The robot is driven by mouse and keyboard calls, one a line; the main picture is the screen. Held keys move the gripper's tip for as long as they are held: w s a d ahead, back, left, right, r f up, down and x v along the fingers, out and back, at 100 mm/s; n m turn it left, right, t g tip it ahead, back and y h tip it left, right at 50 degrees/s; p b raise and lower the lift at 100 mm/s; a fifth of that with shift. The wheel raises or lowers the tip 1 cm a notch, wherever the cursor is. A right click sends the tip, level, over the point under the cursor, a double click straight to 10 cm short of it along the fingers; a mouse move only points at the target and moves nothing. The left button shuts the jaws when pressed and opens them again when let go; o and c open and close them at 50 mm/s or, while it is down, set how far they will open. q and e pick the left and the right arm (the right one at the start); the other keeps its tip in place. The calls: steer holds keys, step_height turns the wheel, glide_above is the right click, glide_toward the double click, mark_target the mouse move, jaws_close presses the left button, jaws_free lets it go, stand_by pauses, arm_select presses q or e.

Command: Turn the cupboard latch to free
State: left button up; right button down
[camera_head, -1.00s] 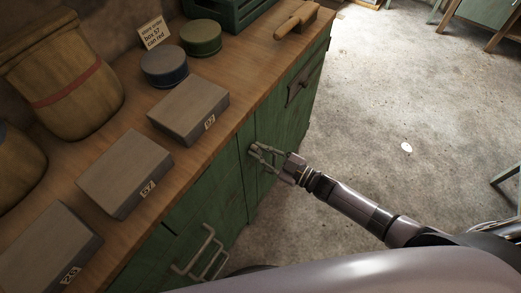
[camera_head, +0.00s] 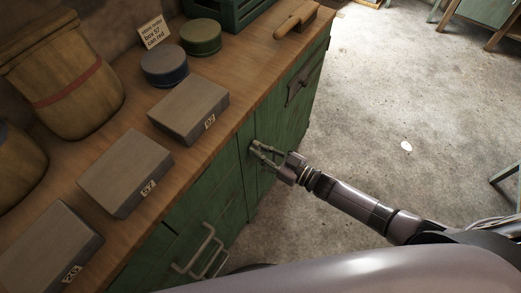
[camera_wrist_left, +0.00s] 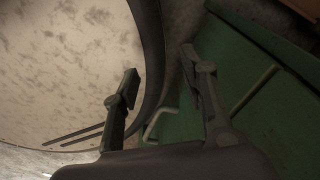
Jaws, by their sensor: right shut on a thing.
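The green cupboard (camera_head: 228,190) stands under a wooden worktop. My right gripper (camera_head: 256,149) is at its front, by the upper part of a door, with its fingers closed on a small part there. This part looks to be the cupboard latch; the fingers hide most of it, and its angle cannot be made out. My left gripper is outside the head view. In the left wrist view my left gripper (camera_wrist_left: 160,70) has its two fingers apart, with nothing between them, near the green cupboard front and a pale bar handle (camera_wrist_left: 157,122).
Bar handles (camera_head: 196,250) stick out below.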

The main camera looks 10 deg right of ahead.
steer(key=shift+s+f, duration=0.15)
steer(key=shift+f, duration=0.05)
steer(key=c, duration=1.9)
jaws_free()
steer(key=o, duration=0.3)
steer(key=shift+r, duration=0.15)
steer(key=v, duration=1.2)
